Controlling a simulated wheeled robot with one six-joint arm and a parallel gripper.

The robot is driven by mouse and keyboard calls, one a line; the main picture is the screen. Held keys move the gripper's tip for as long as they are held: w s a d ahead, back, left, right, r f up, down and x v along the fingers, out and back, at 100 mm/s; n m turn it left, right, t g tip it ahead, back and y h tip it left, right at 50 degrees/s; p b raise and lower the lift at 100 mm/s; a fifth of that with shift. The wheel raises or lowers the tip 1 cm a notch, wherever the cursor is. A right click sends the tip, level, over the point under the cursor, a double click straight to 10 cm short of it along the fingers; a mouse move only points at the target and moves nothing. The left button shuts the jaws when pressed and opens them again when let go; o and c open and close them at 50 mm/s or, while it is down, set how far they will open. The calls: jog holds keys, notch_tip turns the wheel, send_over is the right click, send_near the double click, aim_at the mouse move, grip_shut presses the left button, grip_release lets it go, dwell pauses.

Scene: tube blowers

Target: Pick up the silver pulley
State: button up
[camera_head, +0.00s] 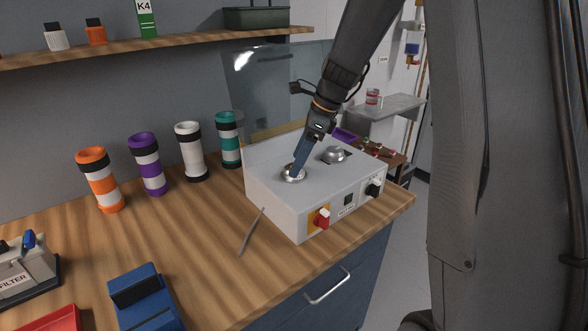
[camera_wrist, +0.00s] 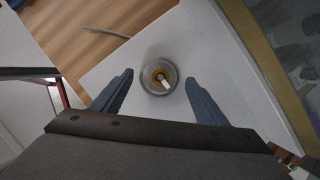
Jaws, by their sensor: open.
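A round silver piece (camera_head: 291,178), which looks like the pulley, sits on top of the light grey control box (camera_head: 262,170). In the wrist view the silver piece (camera_wrist: 147,84) is a ring with a brownish middle and a small pale peg. My gripper (camera_head: 297,168) points down at it from above. The two blue fingers are spread, one on each side of the ring in the wrist view, with gaps between. Whether the fingertips are down at the ring's height I cannot tell. In the head view the fingers cover part of the ring.
A second silver round part (camera_head: 335,155) stands farther back on the box. Red (camera_head: 322,218) and black (camera_head: 374,188) knobs are on its front. A thin grey rod (camera_head: 251,232) lies on the wooden bench. Several banded tubes stand at the left; a clear panel (camera_head: 270,85) rises behind.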

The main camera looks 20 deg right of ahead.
jog(key=shift+x, duration=1)
jog(key=c, duration=1.3)
